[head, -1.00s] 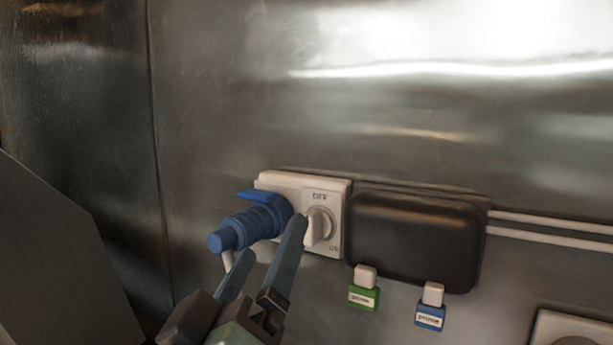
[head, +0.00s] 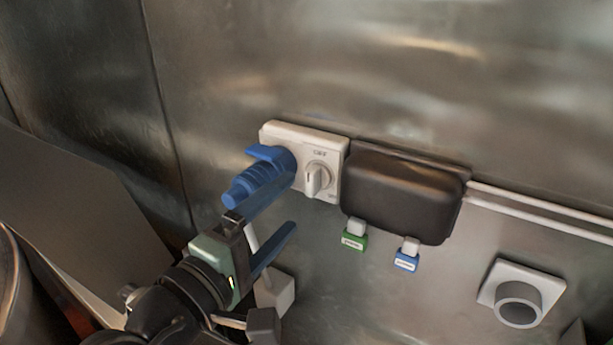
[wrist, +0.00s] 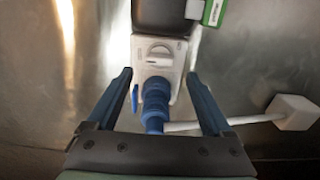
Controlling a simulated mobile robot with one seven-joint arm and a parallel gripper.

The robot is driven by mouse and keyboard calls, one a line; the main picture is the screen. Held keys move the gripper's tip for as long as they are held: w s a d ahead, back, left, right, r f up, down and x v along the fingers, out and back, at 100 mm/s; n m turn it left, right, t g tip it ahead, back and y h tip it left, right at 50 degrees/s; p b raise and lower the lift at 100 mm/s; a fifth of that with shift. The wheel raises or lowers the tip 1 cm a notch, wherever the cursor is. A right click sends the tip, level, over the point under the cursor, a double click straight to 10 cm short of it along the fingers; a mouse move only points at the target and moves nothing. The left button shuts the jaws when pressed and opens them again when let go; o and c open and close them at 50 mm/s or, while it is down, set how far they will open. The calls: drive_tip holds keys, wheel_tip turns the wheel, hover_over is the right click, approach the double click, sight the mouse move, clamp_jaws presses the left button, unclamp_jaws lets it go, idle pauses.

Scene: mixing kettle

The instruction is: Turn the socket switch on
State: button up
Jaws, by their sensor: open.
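The white socket box (head: 330,150) is on the metal wall, with a blue plug (head: 262,182) in its left part. Its round white switch knob (head: 316,178) has an upright handle, below the OFF label. My gripper (head: 294,200) is open and empty, left of and below the knob. In the head view its upper finger overlaps the plug. In the wrist view my open gripper (wrist: 158,75) has one finger on each side of the socket and plug (wrist: 155,105), with the knob (wrist: 158,58) between and just beyond the fingertips. I cannot tell whether anything touches.
A black box (head: 402,195) adjoins the socket on the right, with green (head: 353,240) and blue (head: 406,262) tags below it. White pipes (head: 540,215) run right. A round-holed white fitting (head: 520,300) is at lower right. The wall above is bare.

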sight(308, 186)
drive_tip(key=p+x, duration=0.1)
drive_tip(key=x, duration=0.5)
drive_tip(key=shift+w+d, duration=0.2)
drive_tip(key=shift+w, duration=0.1)
clamp_jaws()
